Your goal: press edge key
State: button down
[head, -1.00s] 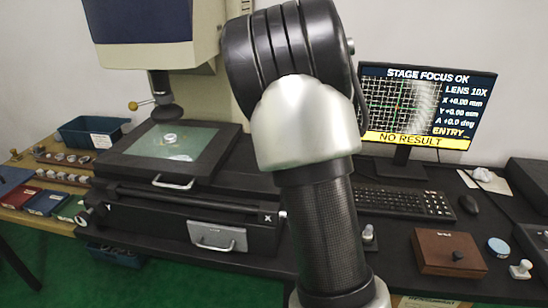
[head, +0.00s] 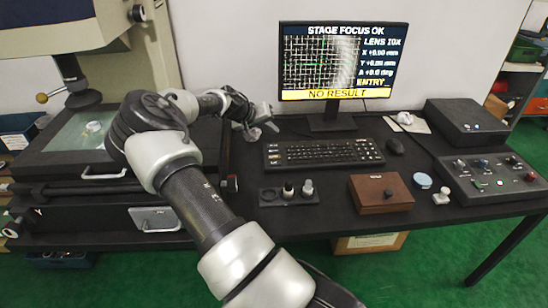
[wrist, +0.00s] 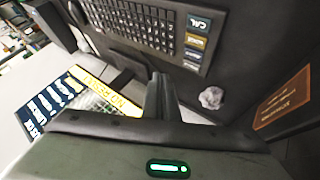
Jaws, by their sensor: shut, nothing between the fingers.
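The black keyboard (head: 322,152) lies on the bench in front of the monitor. At its left end in the head view is a column of larger labelled keys (head: 273,153). In the wrist view these keys show at one end of the keyboard; the outermost reads CAL (wrist: 198,24), and the smaller lettering on the others (wrist: 194,41) is too small to read surely. I cannot tell which is the edge key. My gripper (head: 264,122) is above the bench, left of the monitor stand and behind the keyboard's left end. Its fingers (wrist: 161,92) are shut and empty, apart from the keys.
The monitor (head: 335,62) shows STAGE FOCUS OK, ENTRY and NO RESULT. The measuring machine's stage (head: 75,140) stands at left. Small weights stand in a holder (head: 270,196) before the keyboard.

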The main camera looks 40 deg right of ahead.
aim_at(272, 159)
jog(key=shift+f+b, duration=2.25)
jog(key=shift+f, duration=2.15)
jog(key=shift+f+b, duration=0.45)
jog(key=shift+f+b, duration=0.3)
jog(key=shift+f, duration=0.05)
jog(key=shift+r, duration=0.1)
jog(key=shift+r+p, duration=0.3)
jog(key=shift+r, duration=0.35)
jog(key=shift+r, duration=0.15)
jog(key=shift+r+p, duration=1.2)
jog(key=shift+r, duration=1.2)
